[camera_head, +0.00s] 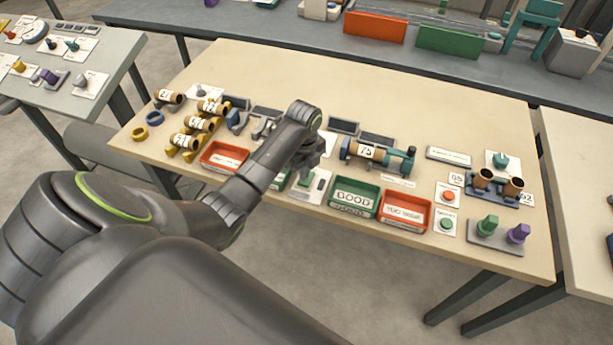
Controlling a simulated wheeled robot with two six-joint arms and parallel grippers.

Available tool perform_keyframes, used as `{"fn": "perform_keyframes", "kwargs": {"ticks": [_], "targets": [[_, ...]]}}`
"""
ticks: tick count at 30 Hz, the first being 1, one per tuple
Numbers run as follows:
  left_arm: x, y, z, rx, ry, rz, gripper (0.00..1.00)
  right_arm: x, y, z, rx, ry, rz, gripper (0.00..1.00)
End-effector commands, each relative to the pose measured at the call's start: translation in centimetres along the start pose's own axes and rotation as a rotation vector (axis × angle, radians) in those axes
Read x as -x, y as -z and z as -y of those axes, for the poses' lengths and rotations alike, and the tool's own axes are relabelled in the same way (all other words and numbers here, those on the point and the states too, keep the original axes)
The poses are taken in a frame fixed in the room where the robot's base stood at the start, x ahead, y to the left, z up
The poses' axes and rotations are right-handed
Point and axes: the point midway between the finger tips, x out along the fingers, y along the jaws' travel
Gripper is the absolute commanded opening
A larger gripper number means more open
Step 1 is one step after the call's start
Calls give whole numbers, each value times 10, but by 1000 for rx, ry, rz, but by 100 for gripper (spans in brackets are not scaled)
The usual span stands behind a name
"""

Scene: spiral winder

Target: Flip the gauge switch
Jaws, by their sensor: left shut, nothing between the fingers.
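My left gripper (312,163) is over the front middle of the wooden table (255,75), pointing down and shut with nothing in it. Just below and in front of it lies a white plate (312,196) with a green part and a small dark part on it. This may be the gauge switch, but its label and position are too small to read. The gripper and wrist hide part of the plate's surroundings. Whether the fingertips touch it I cannot tell. My right gripper is not in view.
A green "GOOD" tray (354,197) and a red tray (404,212) stand right of the plate. Another red tray (224,157) is left of it, partly beside my arm. A winder holding a tube marked 75 (367,152) stands behind. Several labelled tubes sit at left.

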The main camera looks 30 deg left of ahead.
Motion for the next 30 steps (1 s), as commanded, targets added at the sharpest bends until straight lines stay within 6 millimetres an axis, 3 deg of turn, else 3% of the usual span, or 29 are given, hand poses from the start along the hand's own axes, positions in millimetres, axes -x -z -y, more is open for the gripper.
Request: {"fn": "perform_keyframes", "kwargs": {"ticks": [30], "targets": [[-14, 0, 0, 0, 0, 0, 0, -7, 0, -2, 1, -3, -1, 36]]}}
